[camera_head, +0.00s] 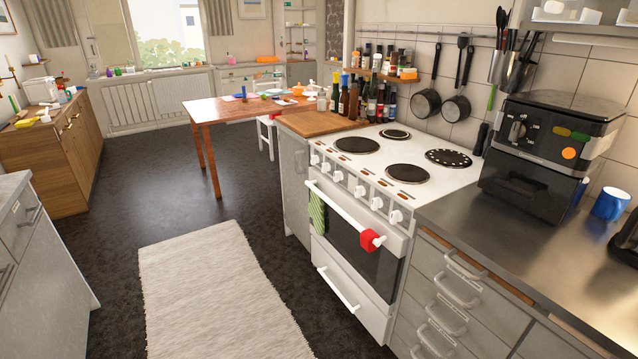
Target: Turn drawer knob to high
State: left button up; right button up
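A white cooker (385,190) stands right of centre, with black hotplates on top. A row of several white knobs runs along its slanted front panel, from the far-left knob (315,160) to the near-right knob (396,216). Their markings are too small to read, so I cannot tell which knob belongs to the drawer or how it is set. Below the oven door (352,250) is the cooker's bottom drawer (345,295), which looks shut and has a white bar handle. Neither of my grippers is in view.
A green striped towel (317,210) and a red item (371,240) are on the oven door handle. Right of the cooker are grey drawers (450,300) and a black appliance (545,155). A pale rug (215,290) lies on clear floor before the cooker.

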aim_at(360, 190)
jog(key=z, duration=0.15)
jog(key=i, duration=0.75)
jog(key=z, duration=0.75)
jog(key=i, duration=0.4)
jog(key=z, duration=0.45)
